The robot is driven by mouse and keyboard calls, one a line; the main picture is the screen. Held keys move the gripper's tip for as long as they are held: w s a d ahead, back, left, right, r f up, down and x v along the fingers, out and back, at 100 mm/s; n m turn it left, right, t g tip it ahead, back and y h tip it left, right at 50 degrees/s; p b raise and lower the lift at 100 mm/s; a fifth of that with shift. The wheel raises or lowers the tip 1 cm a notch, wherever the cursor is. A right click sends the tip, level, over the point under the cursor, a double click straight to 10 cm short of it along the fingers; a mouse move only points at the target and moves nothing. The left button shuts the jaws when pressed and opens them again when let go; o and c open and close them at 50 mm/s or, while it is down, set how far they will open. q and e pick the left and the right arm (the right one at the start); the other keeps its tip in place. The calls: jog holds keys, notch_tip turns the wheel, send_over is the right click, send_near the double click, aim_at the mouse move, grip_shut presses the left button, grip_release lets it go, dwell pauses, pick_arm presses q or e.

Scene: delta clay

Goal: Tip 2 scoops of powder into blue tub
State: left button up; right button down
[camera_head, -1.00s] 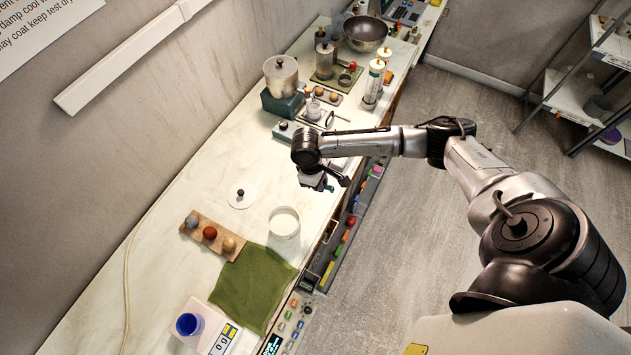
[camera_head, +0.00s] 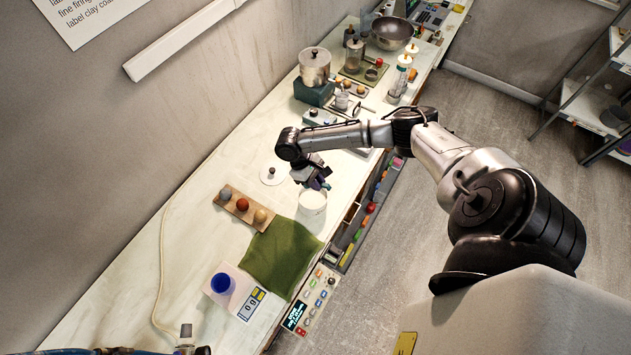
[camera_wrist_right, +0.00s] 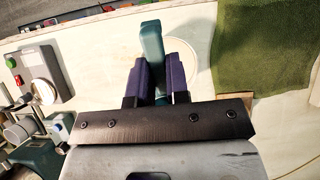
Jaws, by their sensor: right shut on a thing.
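The blue tub (camera_head: 222,284) stands upright on a white scale (camera_head: 241,303) at the lower left of the head view. A white round container (camera_head: 313,202) stands on the bench beyond the green cloth. My right gripper (camera_head: 318,183) is just above its far rim. In the right wrist view the gripper (camera_wrist_right: 160,85) is shut on a teal handle (camera_wrist_right: 151,45). The handle's far end is hidden, and I cannot see powder on it. At the bottom left edge, part of my left arm shows with what looks like its gripper (camera_head: 192,347), mostly cut off.
A green cloth (camera_head: 281,257) lies between scale and container. A wooden rack (camera_head: 235,212) with three balls and a white lid (camera_head: 273,174) lie to the left. A pot (camera_head: 314,68) and bottles stand farther back. A coloured strip (camera_head: 371,207) lines the bench's front edge.

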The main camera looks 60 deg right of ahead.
jog(key=shift+f+b, duration=3.65)
jog(key=shift+f, duration=1.85)
jog(key=shift+f, duration=0.1)
